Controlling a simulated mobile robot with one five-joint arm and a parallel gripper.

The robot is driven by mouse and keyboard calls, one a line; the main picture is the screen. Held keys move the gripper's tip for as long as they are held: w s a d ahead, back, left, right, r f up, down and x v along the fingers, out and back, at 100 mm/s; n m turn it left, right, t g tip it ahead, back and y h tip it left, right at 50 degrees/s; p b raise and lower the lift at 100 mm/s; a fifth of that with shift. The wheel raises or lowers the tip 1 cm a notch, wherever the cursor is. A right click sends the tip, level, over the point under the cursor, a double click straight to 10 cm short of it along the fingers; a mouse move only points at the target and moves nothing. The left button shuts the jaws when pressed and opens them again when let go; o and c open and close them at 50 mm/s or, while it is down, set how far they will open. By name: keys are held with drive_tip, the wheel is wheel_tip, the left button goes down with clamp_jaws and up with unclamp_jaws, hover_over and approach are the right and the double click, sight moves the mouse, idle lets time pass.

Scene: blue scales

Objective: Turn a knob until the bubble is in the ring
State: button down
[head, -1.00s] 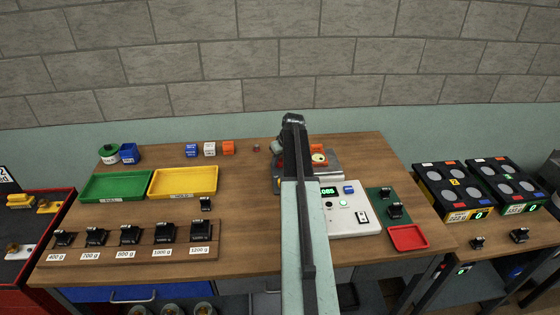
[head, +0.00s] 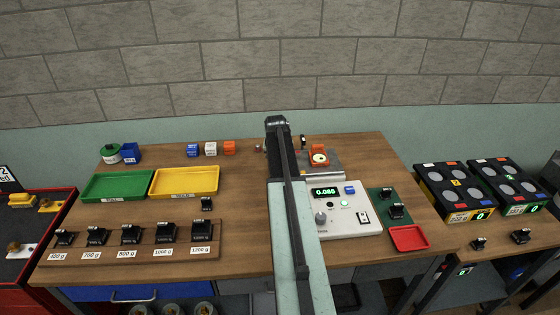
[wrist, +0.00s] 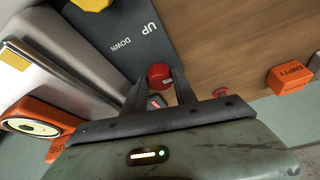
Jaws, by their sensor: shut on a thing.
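A red knob (wrist: 159,76) sits by a dark plate (wrist: 128,40) marked UP and DOWN in the wrist view. My gripper (wrist: 160,84) has its two dark fingers on either side of the knob and is shut on it. The orange level block (wrist: 55,148) with its round pale vial (wrist: 28,127) is at the left of the wrist view. The level (head: 319,158) also shows in the head view, just right of my arm, on a grey base. The bubble's place in the ring is too small to make out. A yellow knob (wrist: 92,4) is cut off at the top.
A scale console (head: 345,220) with a lit green display (head: 325,192) stands right of my arm. Yellow (head: 184,181) and green (head: 117,187) trays and a row of black weights lie left. An orange block (wrist: 290,75) marked EMPTY stands on the wooden table.

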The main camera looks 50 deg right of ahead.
drive_tip(key=shift+w+a+m+g+h, duration=0.15)
drive_tip(key=shift+m+g+h, duration=0.15)
drive_tip(key=shift+m, duration=0.7)
drive_tip(key=c, duration=1)
unclamp_jaws()
drive_tip(key=p+v, duration=0.7)
drive_tip(key=shift+r, duration=0.4)
